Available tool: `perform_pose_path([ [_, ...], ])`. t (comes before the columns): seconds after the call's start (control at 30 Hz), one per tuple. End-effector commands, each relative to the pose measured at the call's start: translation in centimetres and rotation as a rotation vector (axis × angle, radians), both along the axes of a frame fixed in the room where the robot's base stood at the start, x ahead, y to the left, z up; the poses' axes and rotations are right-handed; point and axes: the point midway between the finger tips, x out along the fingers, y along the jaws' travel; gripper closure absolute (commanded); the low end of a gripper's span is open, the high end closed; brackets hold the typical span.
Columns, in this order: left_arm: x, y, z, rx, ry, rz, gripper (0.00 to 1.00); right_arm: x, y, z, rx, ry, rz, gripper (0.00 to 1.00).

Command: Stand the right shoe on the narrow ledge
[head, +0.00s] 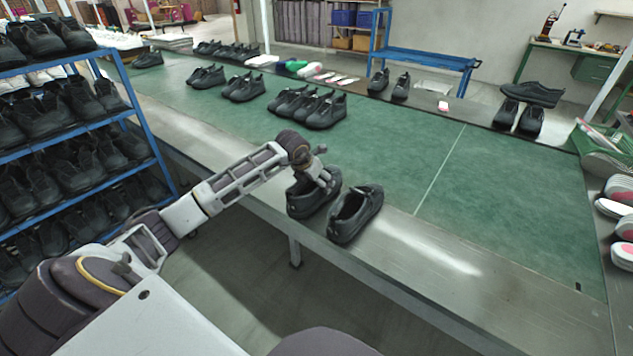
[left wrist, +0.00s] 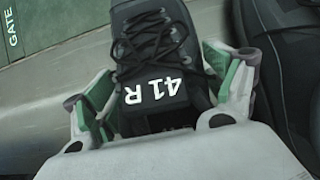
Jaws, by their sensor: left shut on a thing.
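My left gripper (head: 322,182) is shut on a black lace-up shoe (head: 308,204). In the left wrist view its two green-padded fingers are on either side of this shoe (left wrist: 158,45), whose tongue reads "41 R", so it is the right shoe. The shoe looks upright, over the near metal strip (head: 420,258) of the line; I cannot tell whether its sole touches. A second black shoe (head: 356,214) stands just to the right on the strip; part of it shows in the left wrist view (left wrist: 290,70). My right gripper is not in view.
The green line surface (head: 390,150) is clear behind and to the right of the two shoes. Several black shoes (head: 305,105) stand farther back. A blue rack (head: 85,135) full of shoes is at the left. A "GATE" marking (left wrist: 12,30) shows in the left wrist view.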

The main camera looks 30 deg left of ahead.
Motion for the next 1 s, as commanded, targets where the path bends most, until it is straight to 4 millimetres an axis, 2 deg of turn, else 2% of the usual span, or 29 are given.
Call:
perform_pose_path([
  [0.37,0.1,0.0,0.0,0.0,-0.003,0.0,0.52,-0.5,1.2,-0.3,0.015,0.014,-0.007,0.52],
  [0.4,0.0,0.0,-0.1,0.0,-0.001,0.0,0.12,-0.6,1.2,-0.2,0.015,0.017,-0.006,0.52],
  [0.5,0.0,0.0,-0.1,0.0,-0.001,0.0,0.0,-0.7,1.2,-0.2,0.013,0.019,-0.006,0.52],
  [1.0,0.0,0.0,0.0,-0.001,-0.001,0.0,0.0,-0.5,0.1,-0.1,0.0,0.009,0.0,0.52],
])
